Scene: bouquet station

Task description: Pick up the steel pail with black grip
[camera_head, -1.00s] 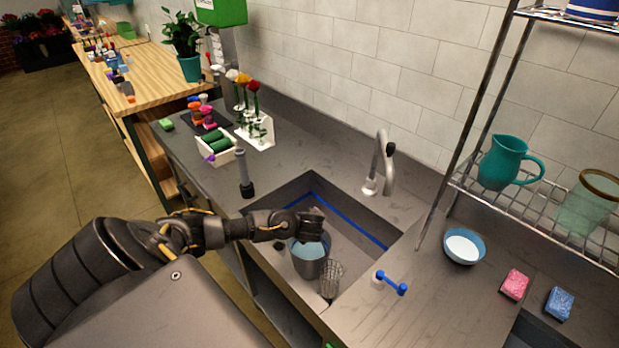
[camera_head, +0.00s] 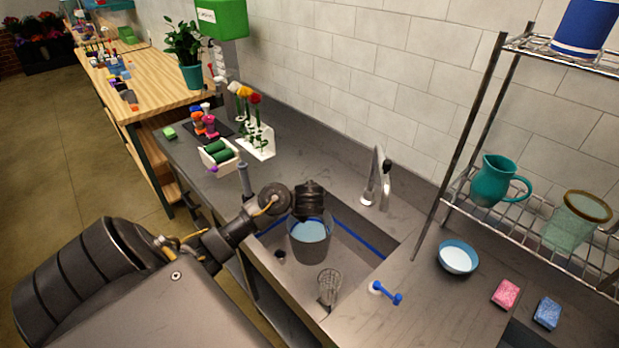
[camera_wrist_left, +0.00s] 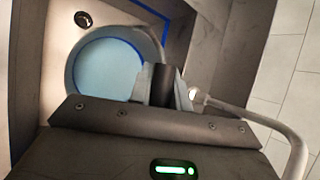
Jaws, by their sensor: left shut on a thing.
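The steel pail (camera_head: 309,243) is a grey bucket with light blue water-like contents, over the sink basin in the head view. My left gripper (camera_head: 309,212) is at its far rim, with the arm coming in from the left. In the left wrist view the pail's round blue inside (camera_wrist_left: 104,70) lies at the left, and my left gripper (camera_wrist_left: 163,88) is shut on its black grip (camera_wrist_left: 163,82). The pail looks upright and seems raised off the sink floor; its height is hard to tell. My right gripper does not show.
A white flower rack (camera_head: 258,143) stands at the left.

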